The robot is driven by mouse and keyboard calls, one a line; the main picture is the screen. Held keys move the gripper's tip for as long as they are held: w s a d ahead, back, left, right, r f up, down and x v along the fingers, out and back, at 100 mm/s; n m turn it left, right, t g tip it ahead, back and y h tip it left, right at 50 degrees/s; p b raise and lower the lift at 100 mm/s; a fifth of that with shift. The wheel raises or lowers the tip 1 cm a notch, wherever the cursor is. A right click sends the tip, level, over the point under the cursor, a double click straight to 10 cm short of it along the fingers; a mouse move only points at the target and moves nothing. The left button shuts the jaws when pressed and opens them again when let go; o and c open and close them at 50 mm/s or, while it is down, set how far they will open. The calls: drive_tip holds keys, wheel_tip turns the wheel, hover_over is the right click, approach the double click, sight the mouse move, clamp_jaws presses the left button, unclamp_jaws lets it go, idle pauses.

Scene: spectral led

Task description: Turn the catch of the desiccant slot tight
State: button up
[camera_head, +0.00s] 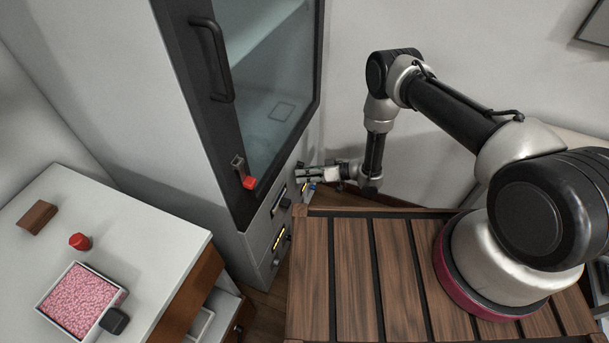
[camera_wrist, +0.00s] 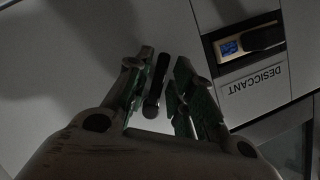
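The wrist view shows a dark, elongated catch (camera_wrist: 154,98) on a pale panel, beside the upside-down DESICCANT label (camera_wrist: 252,83). My gripper (camera_wrist: 164,68) has its two green-lined fingers apart, one on each side of the catch. A gap shows between the catch and the right finger; contact with the left finger cannot be told. In the head view my gripper (camera_head: 304,174) is at the lower front of the tall cabinet (camera_head: 187,150), and the catch there is hidden or too small to make out.
The cabinet has a dark-framed glass door (camera_head: 262,100) with a red-tipped latch (camera_head: 249,183). On the white counter (camera_head: 150,235) are a tray of pink beads (camera_head: 66,263), a red cap (camera_head: 80,241) and a brown block (camera_head: 37,217).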

idle(0.3)
drive_tip(key=v, duration=1.2)
idle(0.3)
